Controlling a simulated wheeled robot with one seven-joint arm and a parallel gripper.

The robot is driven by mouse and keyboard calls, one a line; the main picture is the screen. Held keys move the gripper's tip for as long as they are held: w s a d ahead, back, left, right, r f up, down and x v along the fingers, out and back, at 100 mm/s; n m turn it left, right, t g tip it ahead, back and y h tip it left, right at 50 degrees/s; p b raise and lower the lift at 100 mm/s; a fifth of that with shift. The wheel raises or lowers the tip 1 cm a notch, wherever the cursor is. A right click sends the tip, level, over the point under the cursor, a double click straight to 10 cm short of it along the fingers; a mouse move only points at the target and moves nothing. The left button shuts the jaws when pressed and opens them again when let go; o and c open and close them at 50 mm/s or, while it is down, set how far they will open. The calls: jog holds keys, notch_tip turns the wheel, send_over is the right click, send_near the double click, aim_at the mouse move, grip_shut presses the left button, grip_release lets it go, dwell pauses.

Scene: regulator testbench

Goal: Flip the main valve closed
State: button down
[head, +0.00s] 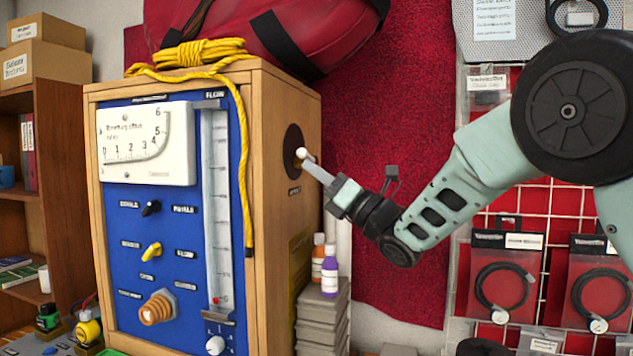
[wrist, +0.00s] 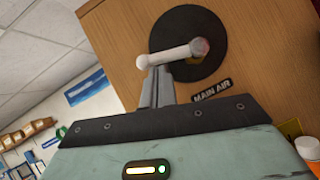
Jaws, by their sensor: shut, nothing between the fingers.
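The main valve is a round black disc (head: 292,144) on the right side of the wooden cabinet, with a pale ball-ended lever (head: 302,153). In the wrist view the disc (wrist: 211,28) carries the white lever (wrist: 172,55), which points left and slightly down from its hub. A "MAIN AIR" label (wrist: 211,90) sits below the disc. My gripper (head: 307,164) is shut and empty, with its fingertips right at the lever. In the wrist view the fingertips (wrist: 157,72) are just below the lever, near its ball end. I cannot tell whether they touch it.
The cabinet's blue front panel (head: 125,268) has a gauge, a flow tube and knobs. A yellow rope (head: 200,53) and red bag lie on top. Bottles (head: 330,272) stand on stacked grey boxes below my gripper. Bagged hoses (head: 502,290) hang on the rack at right.

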jog(key=shift+s+r+m+t+h+b, duration=0.15)
jog(key=shift+m+t+h+b, duration=0.75)
jog(key=shift+b, duration=1.75)
notch_tip(320, 180, up, 7)
jog(key=w+m+h+p, duration=0.2)
jog(key=m+h+p, duration=0.2)
jog(key=m+h, duration=0.4)
jog(key=d+m, duration=0.1)
jog(key=m, duration=0.6)
jog(key=shift+w+f+m, duration=0.2)
jog(key=shift+w+m, duration=0.1)
jog(key=shift+m, duration=0.1)
jog(key=shift+w, duration=0.1)
jog(key=shift+a, duration=0.1)
